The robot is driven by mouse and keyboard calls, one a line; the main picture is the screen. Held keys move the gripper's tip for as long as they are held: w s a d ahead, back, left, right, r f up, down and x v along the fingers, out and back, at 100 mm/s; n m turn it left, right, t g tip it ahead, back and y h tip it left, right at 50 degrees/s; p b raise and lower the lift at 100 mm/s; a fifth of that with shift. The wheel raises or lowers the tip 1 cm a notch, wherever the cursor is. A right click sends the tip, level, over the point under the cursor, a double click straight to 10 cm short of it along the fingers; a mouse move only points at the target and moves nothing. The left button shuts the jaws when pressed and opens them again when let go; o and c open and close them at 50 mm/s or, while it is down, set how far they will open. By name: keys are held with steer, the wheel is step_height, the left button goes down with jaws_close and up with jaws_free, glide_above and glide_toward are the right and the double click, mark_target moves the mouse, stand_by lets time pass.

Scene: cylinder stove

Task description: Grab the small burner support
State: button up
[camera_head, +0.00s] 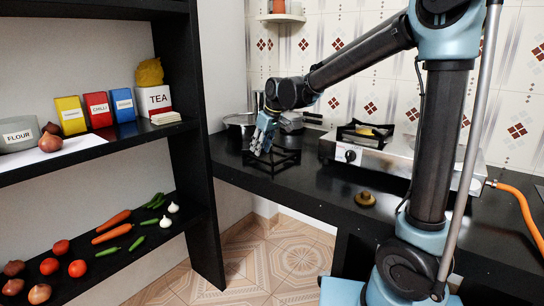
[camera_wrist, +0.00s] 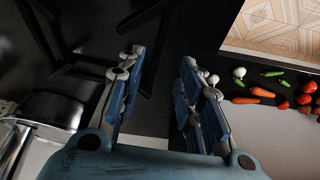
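A loose black burner support (camera_head: 283,161), a low frame of dark bars, lies on the black counter left of the stove. My gripper (camera_head: 259,150) points down at its left side, with the fingertips close to its bars. In the wrist view, the gripper (camera_wrist: 162,58) is open, its two blue-grey fingers well apart. Dark bars of the support (camera_wrist: 62,50) show at the upper left and run behind the left finger. Black on black makes it hard to tell whether a finger touches a bar. Another black support (camera_head: 357,132) sits on the stove.
The silver stove (camera_head: 385,155) stands right of the loose support, and a metal pot (camera_head: 238,122) stands behind my gripper. A brass burner piece (camera_head: 365,199) lies at the counter's front. The black shelf (camera_head: 190,130) with food is at the left.

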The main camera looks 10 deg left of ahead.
steer(key=shift+w+x, duration=0.15)
steer(key=shift+x, duration=1.3)
steer(key=shift+w+x, duration=0.1)
steer(key=shift+x, duration=1.3)
steer(key=shift+c, duration=0.5)
jaws_close()
